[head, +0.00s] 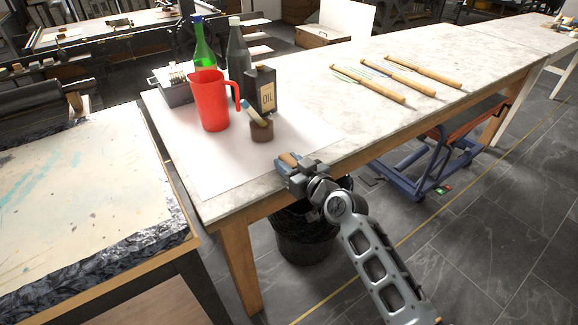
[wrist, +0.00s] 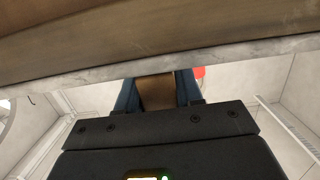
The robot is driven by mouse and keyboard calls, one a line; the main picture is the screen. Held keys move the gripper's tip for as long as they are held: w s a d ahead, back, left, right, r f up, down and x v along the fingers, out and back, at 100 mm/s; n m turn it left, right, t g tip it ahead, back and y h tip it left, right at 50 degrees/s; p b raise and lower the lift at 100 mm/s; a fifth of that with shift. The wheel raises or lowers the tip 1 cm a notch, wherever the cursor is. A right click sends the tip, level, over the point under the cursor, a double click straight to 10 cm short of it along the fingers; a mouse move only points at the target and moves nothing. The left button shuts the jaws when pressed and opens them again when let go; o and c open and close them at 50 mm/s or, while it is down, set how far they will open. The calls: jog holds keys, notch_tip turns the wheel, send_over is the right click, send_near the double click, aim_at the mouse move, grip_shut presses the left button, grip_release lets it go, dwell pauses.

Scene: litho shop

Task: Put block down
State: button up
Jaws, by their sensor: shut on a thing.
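My gripper (head: 291,166) is at the front edge of the marble-topped table (head: 340,125). It is shut on a small brown block (head: 289,159), whose top shows between the jaws. In the wrist view the brown block (wrist: 157,92) sits between my gripper's two blue fingers (wrist: 157,88). The table's pale edge and brown wooden side cross the top of that view, close to the fingers. I cannot tell whether the block touches the table.
On the table stand a red jug (head: 210,103), a dark oil can (head: 262,88), a brown pot with a brush (head: 261,130), and green (head: 203,45) and dark (head: 238,55) bottles. Several wooden-handled tools (head: 425,72) lie to the right. A black bin (head: 303,235) is below.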

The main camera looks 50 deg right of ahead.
jog(key=shift+f, duration=0.15)
jog(key=o, duration=1)
jog(key=shift+s+a, duration=0.1)
jog(key=shift+s, duration=0.2)
jog(key=b+v, duration=0.1)
jog(key=v, duration=1)
jog(key=shift+s+a+b, duration=0.1)
jog(key=shift+s+b, duration=0.05)
jog(key=shift+b, duration=0.15)
